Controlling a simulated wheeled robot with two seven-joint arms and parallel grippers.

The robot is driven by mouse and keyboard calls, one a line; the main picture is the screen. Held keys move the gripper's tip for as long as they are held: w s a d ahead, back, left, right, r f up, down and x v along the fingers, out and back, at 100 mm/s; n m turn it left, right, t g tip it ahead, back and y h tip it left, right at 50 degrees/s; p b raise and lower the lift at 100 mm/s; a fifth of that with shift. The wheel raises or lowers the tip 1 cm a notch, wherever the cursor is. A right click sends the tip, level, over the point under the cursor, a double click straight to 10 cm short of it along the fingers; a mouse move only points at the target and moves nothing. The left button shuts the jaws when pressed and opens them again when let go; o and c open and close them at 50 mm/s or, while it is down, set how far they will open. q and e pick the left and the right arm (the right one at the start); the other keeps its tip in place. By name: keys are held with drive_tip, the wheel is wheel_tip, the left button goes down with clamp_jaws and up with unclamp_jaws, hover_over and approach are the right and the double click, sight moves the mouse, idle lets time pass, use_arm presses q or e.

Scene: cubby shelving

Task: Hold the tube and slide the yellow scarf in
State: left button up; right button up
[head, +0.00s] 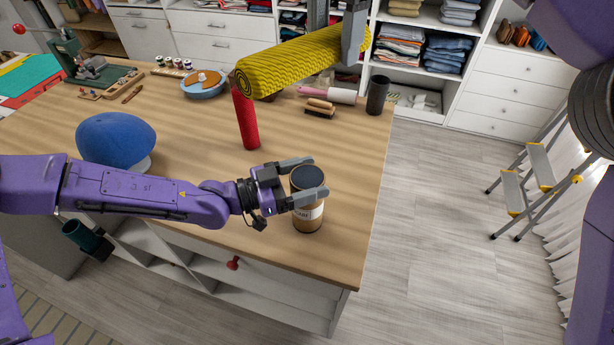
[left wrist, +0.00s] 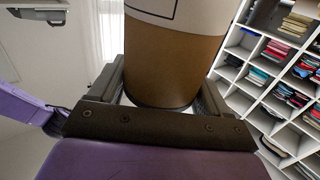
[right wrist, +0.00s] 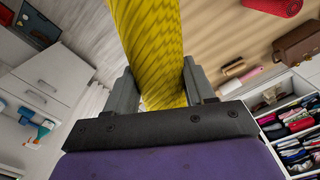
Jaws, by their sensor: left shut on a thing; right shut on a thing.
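The tube (head: 308,217) is a brown cardboard cylinder with a pale label and a dark top. It stands upright at the table's near right edge. My left gripper (head: 309,178) is shut around its upper part, and the tube fills the jaws in the left wrist view (left wrist: 172,62). The yellow scarf (head: 300,62) is a long, tight roll with dark markings, held nearly level above the back of the table. My right gripper (head: 337,28) is shut on its right end; the scarf also shows between the fingers in the right wrist view (right wrist: 150,45). The scarf and tube are apart.
A blue dome (head: 116,138) is at left. The wood between the red cylinder and tube is clear.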

wheel_tip(320, 180, down, 9)
idle(1.1)
drive_tip(key=o, duration=1.2)
wheel_tip(320, 180, up, 12)
idle(0.3)
